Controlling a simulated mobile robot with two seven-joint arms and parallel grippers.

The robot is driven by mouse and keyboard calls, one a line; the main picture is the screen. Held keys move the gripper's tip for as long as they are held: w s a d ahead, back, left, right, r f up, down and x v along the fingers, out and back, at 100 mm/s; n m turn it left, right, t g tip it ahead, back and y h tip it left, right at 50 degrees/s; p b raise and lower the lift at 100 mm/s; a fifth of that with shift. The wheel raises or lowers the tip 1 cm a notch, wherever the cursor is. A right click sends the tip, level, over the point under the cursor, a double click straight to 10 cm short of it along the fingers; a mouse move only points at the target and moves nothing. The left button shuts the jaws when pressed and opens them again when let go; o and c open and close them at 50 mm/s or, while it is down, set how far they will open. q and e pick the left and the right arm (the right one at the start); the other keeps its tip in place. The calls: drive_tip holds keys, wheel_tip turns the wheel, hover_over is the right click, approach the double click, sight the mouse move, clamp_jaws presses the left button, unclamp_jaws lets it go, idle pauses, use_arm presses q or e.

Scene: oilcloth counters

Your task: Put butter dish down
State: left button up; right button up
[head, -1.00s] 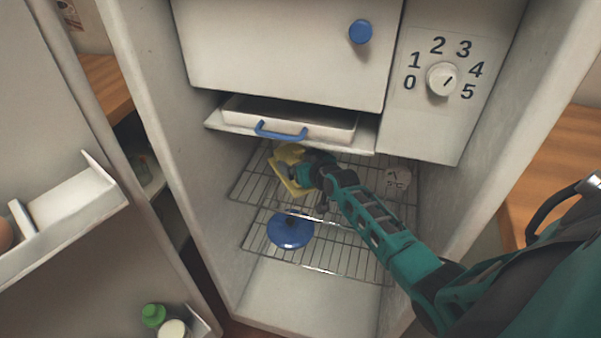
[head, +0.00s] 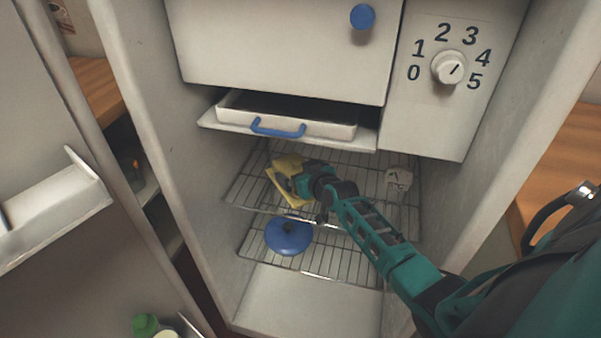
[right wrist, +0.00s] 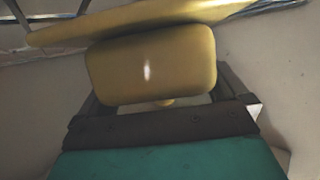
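The yellow butter dish (head: 288,192) is at the upper wire shelf (head: 350,185) inside the open fridge, towards its left side. In the right wrist view the dish's lid (right wrist: 152,66) fills the middle, with its wider base (right wrist: 140,22) beyond it. My right gripper (head: 297,183) is at the dish, and its fingers (right wrist: 165,98) lie to either side of the lid. I cannot tell whether they press on it or whether the base rests fully on the wires. My left gripper is not in view.
A blue lidded pot (head: 288,236) stands on the lower rack. A pale object (head: 398,179) sits at the upper shelf's right. A drawer with a blue handle (head: 278,128) hangs above. The fridge door (head: 50,200) is open at left.

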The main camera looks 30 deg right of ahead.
drive_tip(key=d+p+v, duration=0.1)
drive_tip(key=p+v, duration=0.3)
drive_tip(key=v, duration=0.8)
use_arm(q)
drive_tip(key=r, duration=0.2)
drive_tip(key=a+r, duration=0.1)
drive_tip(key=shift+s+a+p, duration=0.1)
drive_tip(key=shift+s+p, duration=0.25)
use_arm(e)
drive_tip(key=s+a+f+n+g+y, duration=0.1)
drive_tip(key=s+a+f, duration=0.1)
drive_tip(key=s+a, duration=0.5)
drive_tip(key=s+a+f+n+g+y, duration=0.1)
drive_tip(key=s+a+f+n+y, duration=0.1)
drive_tip(key=s+a, duration=0.6)
drive_tip(key=a+f, duration=0.1)
drive_tip(key=a, duration=0.2)
drive_tip(key=shift+s+a+f+n+g, duration=0.2)
drive_tip(key=shift+s+a+n+g, duration=0.1)
drive_tip(key=shift+a, duration=0.1)
